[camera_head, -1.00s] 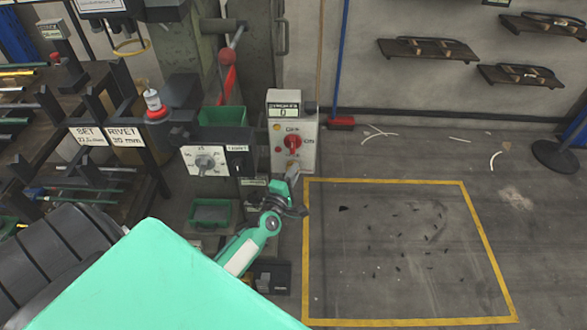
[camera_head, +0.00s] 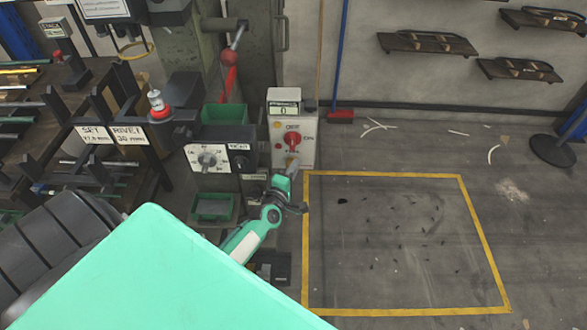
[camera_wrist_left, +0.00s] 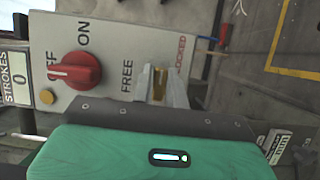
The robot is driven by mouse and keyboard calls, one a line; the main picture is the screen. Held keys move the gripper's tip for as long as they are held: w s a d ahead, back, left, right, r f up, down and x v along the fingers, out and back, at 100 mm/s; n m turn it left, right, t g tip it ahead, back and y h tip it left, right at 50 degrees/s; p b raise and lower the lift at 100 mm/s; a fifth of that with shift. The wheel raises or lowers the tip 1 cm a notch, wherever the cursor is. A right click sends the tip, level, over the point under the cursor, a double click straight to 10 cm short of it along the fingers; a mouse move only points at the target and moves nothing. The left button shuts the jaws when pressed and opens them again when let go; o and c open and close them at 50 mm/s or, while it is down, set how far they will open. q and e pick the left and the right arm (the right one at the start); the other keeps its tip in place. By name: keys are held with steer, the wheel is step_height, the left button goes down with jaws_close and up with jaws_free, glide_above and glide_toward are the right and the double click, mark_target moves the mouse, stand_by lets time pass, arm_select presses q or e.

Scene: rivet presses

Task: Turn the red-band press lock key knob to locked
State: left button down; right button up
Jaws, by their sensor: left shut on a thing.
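The press control box (camera_head: 303,152) is pale grey, with a red rotary knob (camera_head: 292,140) by OFF and ON marks. In the left wrist view, the red knob (camera_wrist_left: 75,70) is on the box's left part. The lock key knob (camera_wrist_left: 159,84), brass coloured, lies between the FREE and LOCKED labels, largely hidden by the fingers. My left gripper (camera_wrist_left: 160,86) is shut on this knob, its fingers either side of it. In the head view, my left gripper (camera_head: 292,165) is at the box's lower front. The knob's exact angle is hard to tell. My right gripper is not in view.
A strokes display (camera_head: 284,108) reading 0 tops the box. A dial panel (camera_head: 208,160) stands left of it, with a green bin (camera_head: 213,207) below. A yellow floor outline (camera_head: 400,174) encloses open floor to the right, with small dark scraps.

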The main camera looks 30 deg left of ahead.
arm_select(q)
steer(key=c, duration=1.4)
jaws_free()
steer(key=s+d, duration=0.2)
steer(key=s, duration=1.1)
steer(key=shift+s+d, duration=0.15)
steer(key=shift+s, duration=0.15)
